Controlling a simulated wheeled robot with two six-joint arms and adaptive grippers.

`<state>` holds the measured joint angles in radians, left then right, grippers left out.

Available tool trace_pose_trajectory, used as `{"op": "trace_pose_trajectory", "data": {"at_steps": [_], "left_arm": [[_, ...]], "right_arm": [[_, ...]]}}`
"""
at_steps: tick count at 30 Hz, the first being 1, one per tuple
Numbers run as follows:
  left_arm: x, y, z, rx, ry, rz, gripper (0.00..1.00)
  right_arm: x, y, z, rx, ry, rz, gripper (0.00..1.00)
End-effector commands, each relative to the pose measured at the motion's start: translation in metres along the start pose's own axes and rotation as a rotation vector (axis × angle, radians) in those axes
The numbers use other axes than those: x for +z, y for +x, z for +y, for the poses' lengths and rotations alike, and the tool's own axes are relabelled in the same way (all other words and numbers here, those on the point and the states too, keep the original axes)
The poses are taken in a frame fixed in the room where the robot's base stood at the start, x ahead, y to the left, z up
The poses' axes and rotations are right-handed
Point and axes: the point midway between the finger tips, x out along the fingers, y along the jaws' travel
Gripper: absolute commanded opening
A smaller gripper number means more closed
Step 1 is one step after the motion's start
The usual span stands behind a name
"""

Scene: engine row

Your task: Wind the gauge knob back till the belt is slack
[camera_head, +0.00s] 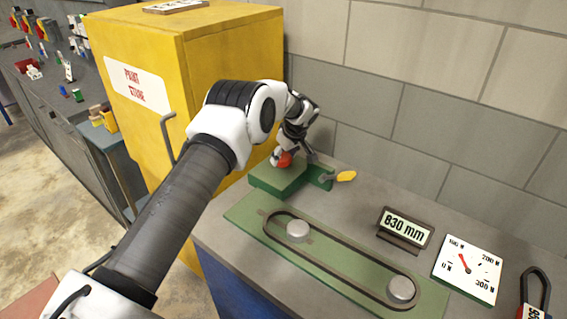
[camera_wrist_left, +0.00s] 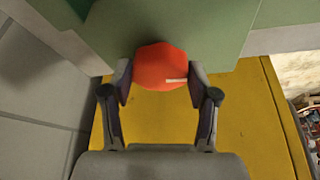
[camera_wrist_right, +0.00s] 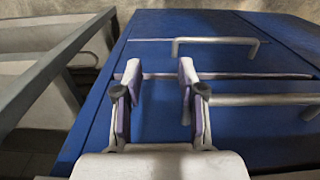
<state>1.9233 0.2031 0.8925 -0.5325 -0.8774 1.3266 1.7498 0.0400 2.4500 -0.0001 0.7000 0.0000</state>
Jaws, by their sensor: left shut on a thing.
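The red gauge knob (camera_head: 284,159) sits on a green block (camera_head: 277,181) at the back left of the bench. In the left wrist view the knob (camera_wrist_left: 160,66) carries a white mark pointing right. My left gripper (camera_wrist_left: 160,78) is shut on the knob, one finger on each side. The belt (camera_head: 335,252) is a dark loop around two grey pulleys (camera_head: 298,230) on a green plate. A white dial (camera_head: 468,268) has a red needle pointing up and left, between 0 N and 100 N. My right gripper (camera_wrist_right: 158,92) is open and empty, over blue drawers.
A sign (camera_head: 405,229) reads 830 mm. A yellow cabinet (camera_head: 235,60) stands at the left, close to my left arm. The blue drawer front (camera_wrist_right: 230,75) has grey bar handles.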

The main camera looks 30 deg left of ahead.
Motion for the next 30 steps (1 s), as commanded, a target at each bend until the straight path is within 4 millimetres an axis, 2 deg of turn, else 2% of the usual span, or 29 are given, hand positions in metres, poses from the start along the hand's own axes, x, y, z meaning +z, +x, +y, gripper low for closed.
{"op": "trace_pose_trajectory", "data": {"at_steps": [1, 7, 24, 25, 26, 27, 30], "left_arm": [[0.0024, 0.0048, 0.0000, -0.011, -0.023, -0.001, 0.25], [0.0020, 0.0035, 0.0001, -0.043, -0.098, -0.003, 0.25], [0.0013, 0.0018, -0.0001, -0.058, -0.131, -0.004, 0.25], [0.0013, 0.0018, -0.0002, -0.058, -0.131, -0.004, 0.70], [0.0013, 0.0018, -0.0002, -0.058, -0.131, -0.004, 0.81], [0.0011, 0.0016, -0.0001, -0.058, -0.131, -0.004, 0.85], [0.0007, 0.0012, 0.0002, -0.056, -0.131, -0.003, 0.85]], "right_arm": [[0.0000, 0.0069, 0.0000, 0.000, 0.000, 0.000, 0.40], [-0.0001, 0.0139, 0.0001, 0.000, 0.000, 0.000, 0.40], [-0.0001, 0.0158, 0.0001, 0.000, 0.000, 0.000, 0.40], [-0.0001, 0.0158, 0.0001, 0.000, 0.000, 0.000, 0.40], [-0.0001, 0.0158, 0.0001, 0.000, 0.000, 0.000, 0.40], [-0.0001, 0.0158, 0.0001, 0.000, 0.000, 0.000, 0.40], [-0.0001, 0.0157, 0.0001, 0.000, 0.000, 0.000, 0.40]]}}
